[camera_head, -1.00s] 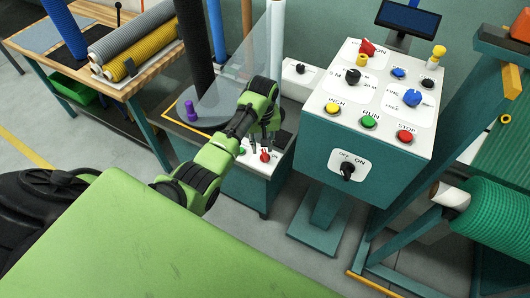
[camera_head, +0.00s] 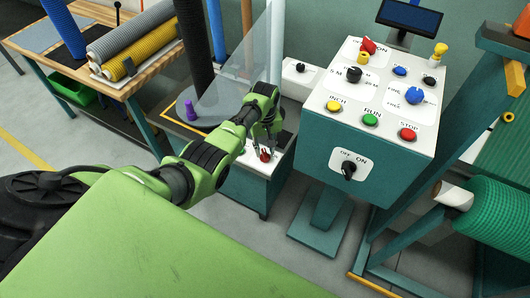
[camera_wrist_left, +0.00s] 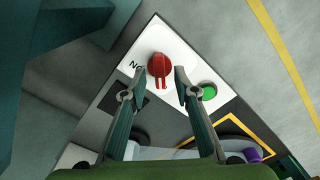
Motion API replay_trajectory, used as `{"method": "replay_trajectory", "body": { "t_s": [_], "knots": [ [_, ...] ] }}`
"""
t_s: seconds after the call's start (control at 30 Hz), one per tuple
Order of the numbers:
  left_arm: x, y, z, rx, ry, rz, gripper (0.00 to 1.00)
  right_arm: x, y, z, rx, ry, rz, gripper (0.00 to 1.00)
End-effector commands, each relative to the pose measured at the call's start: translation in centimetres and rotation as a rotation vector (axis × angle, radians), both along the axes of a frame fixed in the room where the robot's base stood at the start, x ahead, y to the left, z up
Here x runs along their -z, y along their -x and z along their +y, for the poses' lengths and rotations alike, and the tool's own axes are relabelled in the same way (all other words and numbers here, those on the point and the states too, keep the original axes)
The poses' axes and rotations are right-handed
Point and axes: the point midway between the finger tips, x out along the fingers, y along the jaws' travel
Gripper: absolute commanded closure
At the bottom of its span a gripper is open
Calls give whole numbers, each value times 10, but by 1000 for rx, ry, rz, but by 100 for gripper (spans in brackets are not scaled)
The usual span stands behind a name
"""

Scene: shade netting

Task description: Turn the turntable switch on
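The red switch knob (camera_head: 265,155) sits on the white panel of the low turntable cabinet in the head view. My left gripper (camera_head: 262,146) is at this panel, pointing down. In the left wrist view my left gripper (camera_wrist_left: 158,80) is open, its two fingertips on either side of the knob's lower part with gaps visible; contact cannot be told. The grey turntable disc (camera_head: 212,118) lies behind my forearm. My right gripper is not in view.
A green button (camera_wrist_left: 208,92) sits close to the right fingertip. A purple piece (camera_head: 190,110) stands by the disc. A larger control box (camera_head: 375,110) with several buttons and knobs stands to the right, and a workbench with rolls (camera_head: 140,55) to the left.

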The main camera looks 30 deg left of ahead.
Motion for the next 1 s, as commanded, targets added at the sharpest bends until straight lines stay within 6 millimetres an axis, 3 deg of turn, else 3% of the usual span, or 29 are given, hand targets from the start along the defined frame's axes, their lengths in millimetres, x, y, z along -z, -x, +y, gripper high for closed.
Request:
{"method": "replay_trajectory", "body": {
  "t_s": [0.2, 0.5, 0.53, 0.63, 1.0],
  "knots": [
    [17, -1, 0, 1, 1, -2, 72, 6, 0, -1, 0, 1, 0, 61],
    [19, -1, 0, 1, 0, -3, 72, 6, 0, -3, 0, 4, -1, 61],
    [19, -1, 0, 1, 0, -3, 75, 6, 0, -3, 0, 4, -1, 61],
    [19, -1, 0, 1, 0, -3, 100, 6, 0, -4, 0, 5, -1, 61],
    [18, -1, 0, 22, 1, -2, 100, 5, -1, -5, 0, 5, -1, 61]
  ]
}}
